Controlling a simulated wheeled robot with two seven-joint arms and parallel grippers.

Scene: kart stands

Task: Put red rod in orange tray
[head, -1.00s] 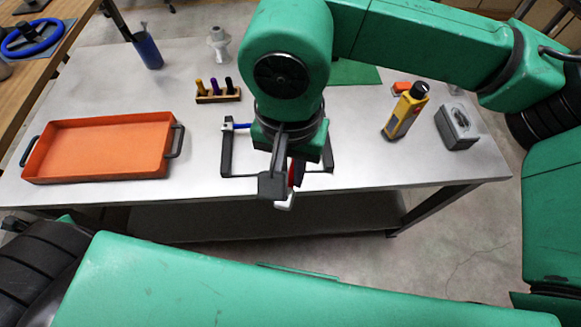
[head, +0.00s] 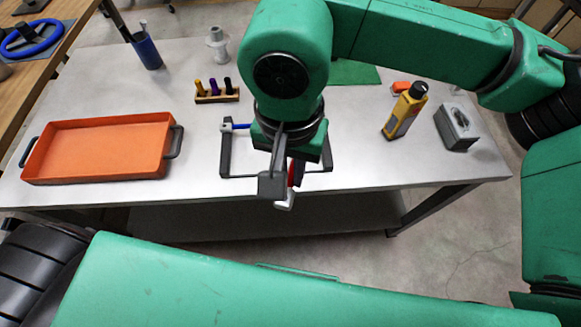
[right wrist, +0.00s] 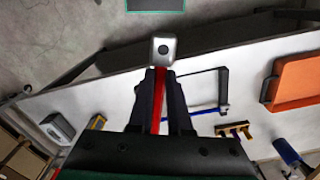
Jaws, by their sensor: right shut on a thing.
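The orange tray (head: 95,152) lies empty at the left of the grey table, with a dark handle at each end; it also shows at the right edge of the right wrist view (right wrist: 296,80). My right gripper (head: 280,185) is in front of the dark stand near the table's front edge. It is shut on the red rod (right wrist: 158,100), which lies between its fingers with a pale square end piece (right wrist: 162,48) beyond the tips. In the head view my gripper mostly hides the rod (head: 292,175). My left gripper is not in view.
A dark stand (head: 225,155) with a blue rod (head: 238,126) is behind my right gripper. Behind it are a rack of small pegs (head: 218,98) and a blue cup (head: 147,50). A yellow bottle (head: 403,112) and a grey box (head: 457,127) stand right. Table between tray and stand is clear.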

